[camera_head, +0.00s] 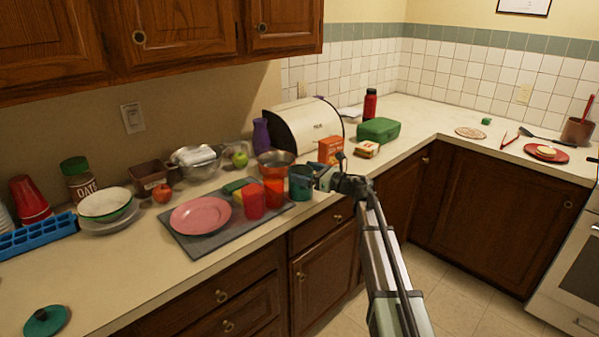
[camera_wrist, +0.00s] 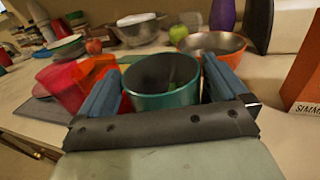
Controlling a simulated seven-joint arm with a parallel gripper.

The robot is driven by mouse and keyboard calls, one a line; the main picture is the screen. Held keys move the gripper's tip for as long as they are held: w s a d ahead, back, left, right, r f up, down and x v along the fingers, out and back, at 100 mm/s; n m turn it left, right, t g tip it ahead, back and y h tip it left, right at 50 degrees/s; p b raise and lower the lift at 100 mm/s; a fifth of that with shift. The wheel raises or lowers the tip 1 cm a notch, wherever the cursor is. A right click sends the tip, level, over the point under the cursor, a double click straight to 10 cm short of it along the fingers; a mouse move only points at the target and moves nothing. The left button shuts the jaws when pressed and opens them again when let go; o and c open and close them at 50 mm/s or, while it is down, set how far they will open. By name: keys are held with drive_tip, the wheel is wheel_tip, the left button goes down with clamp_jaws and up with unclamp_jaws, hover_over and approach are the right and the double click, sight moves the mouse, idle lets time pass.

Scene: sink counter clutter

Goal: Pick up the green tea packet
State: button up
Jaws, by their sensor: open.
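No packet is clearly readable as green tea. A small green shape (camera_wrist: 177,84) shows inside the teal mug (camera_wrist: 163,99) in the wrist view; I cannot tell whether it is the packet or part of the mug. The mug also shows in the head view (camera_head: 301,184), upright near the counter's front edge. A small green block (camera_head: 486,121) lies on the far right counter; I cannot tell what it is. My gripper (camera_wrist: 160,66) is open, its two blue fingers on either side of the mug in the wrist view. I cannot tell whether they touch it.
Red cups (camera_head: 254,202), a pink plate (camera_head: 201,215) and a green-yellow sponge (camera_head: 238,186) sit on a grey mat left of the mug. A copper-coloured bowl (camera_head: 275,163) is behind it. An orange box (camera_head: 330,150) and a green case (camera_head: 379,131) stand to the right.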

drive_tip(key=v, duration=0.9)
